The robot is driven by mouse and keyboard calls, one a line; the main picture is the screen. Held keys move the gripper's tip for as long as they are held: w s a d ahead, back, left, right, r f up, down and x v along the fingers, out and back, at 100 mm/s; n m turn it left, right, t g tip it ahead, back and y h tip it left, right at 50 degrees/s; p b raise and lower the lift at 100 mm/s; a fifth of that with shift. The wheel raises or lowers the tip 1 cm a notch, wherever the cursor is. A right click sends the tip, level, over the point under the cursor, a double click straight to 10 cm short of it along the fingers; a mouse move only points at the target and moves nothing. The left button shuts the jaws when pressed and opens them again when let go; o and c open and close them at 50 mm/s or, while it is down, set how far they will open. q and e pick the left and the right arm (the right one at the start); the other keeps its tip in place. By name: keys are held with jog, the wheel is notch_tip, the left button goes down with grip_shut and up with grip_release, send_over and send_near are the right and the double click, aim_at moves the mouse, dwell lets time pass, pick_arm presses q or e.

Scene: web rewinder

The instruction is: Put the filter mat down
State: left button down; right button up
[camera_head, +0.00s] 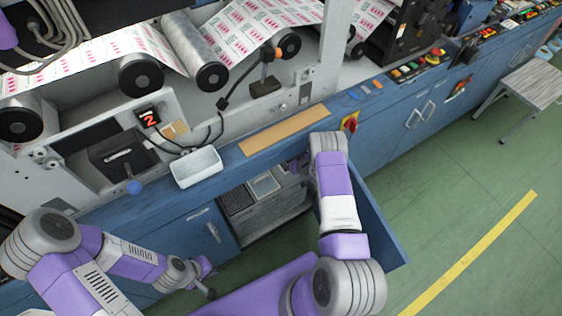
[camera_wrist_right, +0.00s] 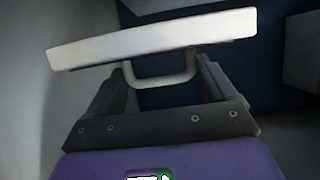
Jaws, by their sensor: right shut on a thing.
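In the right wrist view, a pale flat slab (camera_wrist_right: 150,40), apparently the filter mat, lies across the fingers of my right gripper (camera_wrist_right: 160,85). A U-shaped handle (camera_wrist_right: 160,80) on its near side sits between the fingers, and the gripper is shut on it. In the head view my right arm reaches down to the open cabinet, and its forearm hides the gripper and the slab. My left gripper (camera_head: 208,285) is low in front of the machine, away from the cabinet and small in the picture; I cannot tell whether it is open.
The blue cabinet is open, its door (camera_head: 380,225) swung out at the right. Inside are a dark grid-like item (camera_head: 237,200) and a pale-framed square (camera_head: 264,186). A white tray (camera_head: 196,167) stands on the ledge. A stool (camera_head: 535,82) stands far right on open green floor.

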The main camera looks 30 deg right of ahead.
jog(key=f+b, duration=0.1)
jog(key=f, duration=0.2)
jog(key=f+b, duration=0.1)
jog(key=f, duration=0.1)
jog(key=shift+s+f, duration=0.2)
jog(key=shift+f, duration=0.2)
notch_tip(320, 180, down, 4)
jog(key=shift+f+b, duration=0.1)
jog(key=shift+b, duration=1)
jog(key=shift+r, duration=0.2)
jog(key=o, duration=0.9)
jog(key=shift+f, duration=0.15)
